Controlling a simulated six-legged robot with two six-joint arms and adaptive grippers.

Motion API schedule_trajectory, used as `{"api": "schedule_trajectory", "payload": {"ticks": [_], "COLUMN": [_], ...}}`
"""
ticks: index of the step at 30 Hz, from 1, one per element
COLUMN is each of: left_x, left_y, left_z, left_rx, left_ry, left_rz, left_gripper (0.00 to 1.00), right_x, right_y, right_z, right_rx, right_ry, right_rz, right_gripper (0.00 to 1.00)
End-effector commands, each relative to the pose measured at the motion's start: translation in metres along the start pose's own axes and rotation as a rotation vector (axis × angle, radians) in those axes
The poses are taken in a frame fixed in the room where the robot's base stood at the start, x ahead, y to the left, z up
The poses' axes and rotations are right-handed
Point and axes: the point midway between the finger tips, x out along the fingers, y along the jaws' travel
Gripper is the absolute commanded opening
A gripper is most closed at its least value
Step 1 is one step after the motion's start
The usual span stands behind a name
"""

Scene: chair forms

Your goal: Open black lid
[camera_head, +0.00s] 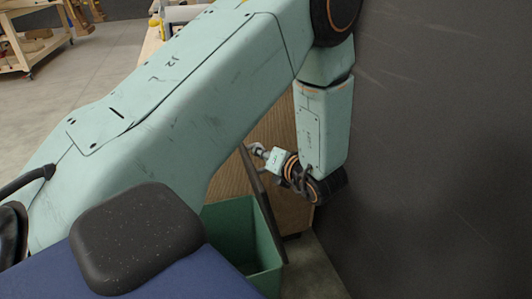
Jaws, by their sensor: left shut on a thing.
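A green bin (264,238) stands on the floor at the lower middle of the head view, its upper part open to view. The black lid (262,196) shows as a thin dark panel, nearly edge-on, raised steeply along the bin's right side. My left arm crosses the picture from the left and bends down, and my left gripper (280,168) is at the lid's upper part, shut on it. The exact finger contact is small and partly hidden by my wrist. My right gripper is not in view.
A large dark wall or panel (440,150) fills the right side, close to my left wrist. A wooden cabinet (291,212) stands behind the bin. A wooden cart (30,45) stands at the far upper left, with open floor (75,95) before it.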

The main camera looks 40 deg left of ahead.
Motion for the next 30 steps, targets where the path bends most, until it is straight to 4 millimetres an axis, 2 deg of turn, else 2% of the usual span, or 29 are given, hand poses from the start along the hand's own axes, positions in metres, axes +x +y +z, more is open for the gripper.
{"api": "schedule_trajectory", "payload": {"ticks": [8,9,12,23,30], "left_x": [-0.001,-0.001,-0.001,-0.003,-0.029], "left_y": [-0.001,-0.001,-0.001,0.001,0.001], "left_z": [0.005,0.005,0.005,0.003,0.004], "left_rx": [-0.006,-0.006,-0.005,-0.003,-0.003], "left_ry": [-0.008,-0.009,-0.008,-0.006,-0.012], "left_rz": [0.004,0.004,0.004,0.002,0.001], "left_gripper": [0.0,0.15,0.22,0.22,0.22], "right_x": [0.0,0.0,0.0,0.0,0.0], "right_y": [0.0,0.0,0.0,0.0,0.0], "right_z": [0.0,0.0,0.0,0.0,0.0], "right_rx": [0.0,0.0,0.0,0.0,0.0], "right_ry": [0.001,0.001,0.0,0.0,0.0], "right_rz": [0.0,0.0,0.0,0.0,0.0], "right_gripper": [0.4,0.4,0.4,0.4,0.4]}}
